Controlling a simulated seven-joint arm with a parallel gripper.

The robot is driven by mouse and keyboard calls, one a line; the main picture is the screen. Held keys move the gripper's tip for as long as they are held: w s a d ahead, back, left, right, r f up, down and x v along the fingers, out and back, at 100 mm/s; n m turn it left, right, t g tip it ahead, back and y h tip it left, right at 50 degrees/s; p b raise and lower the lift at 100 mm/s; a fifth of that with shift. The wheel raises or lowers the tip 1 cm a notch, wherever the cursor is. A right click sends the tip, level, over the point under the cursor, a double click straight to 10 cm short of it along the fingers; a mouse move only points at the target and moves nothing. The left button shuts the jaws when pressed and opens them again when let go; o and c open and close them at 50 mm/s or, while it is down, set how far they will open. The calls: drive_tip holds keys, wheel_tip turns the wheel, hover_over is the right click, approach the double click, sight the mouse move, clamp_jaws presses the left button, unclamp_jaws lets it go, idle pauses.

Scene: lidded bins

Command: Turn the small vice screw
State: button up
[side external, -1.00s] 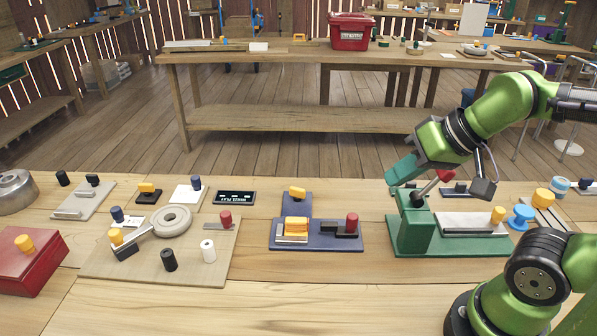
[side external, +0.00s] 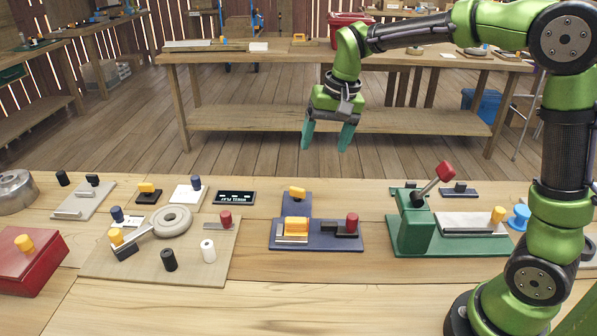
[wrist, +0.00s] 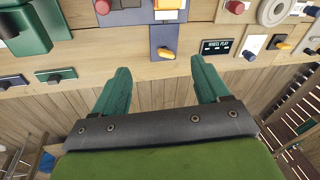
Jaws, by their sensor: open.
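I cannot tell for sure which fixture is the small vice. The likeliest is the blue base (side external: 345,243) at the bench's middle, with a yellow block (side external: 297,225) beside a grey plate and a black piece with a red knob (side external: 352,223). A blue plate behind it carries a yellow knob (side external: 297,191), which also shows in the wrist view (wrist: 166,52). My gripper (side external: 327,143) points down, open and empty, well above and apart from these parts. In the wrist view its green fingers (wrist: 160,72) are spread wide.
A green stand (side external: 414,228) with a red-tipped lever rises to the right. A wooden board (side external: 125,265) with a grey ring and knobs lies left, and a red box (side external: 32,268) at far left. A small black sign (side external: 235,197) lies behind the board. Bare bench wood lies in front.

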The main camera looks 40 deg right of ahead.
sight(297, 188)
drive_tip(key=w+d+f+m+g+h, duration=0.1)
drive_tip(key=w+d+f+m+g, duration=0.1)
drive_tip(key=w+m, duration=0.65)
drive_tip(key=f, duration=0.5)
drive_tip(key=w+f+n, duration=0.1)
drive_tip(key=f, duration=0.5)
drive_tip(key=w+f+n, duration=0.1)
drive_tip(key=f, duration=0.4)
drive_tip(key=shift+w+f, duration=0.15)
drive_tip(key=shift+f, duration=0.25)
drive_tip(key=c, duration=1.1)
drive_tip(key=shift+o, duration=0.2)
drive_tip(key=shift+n, duration=0.25)
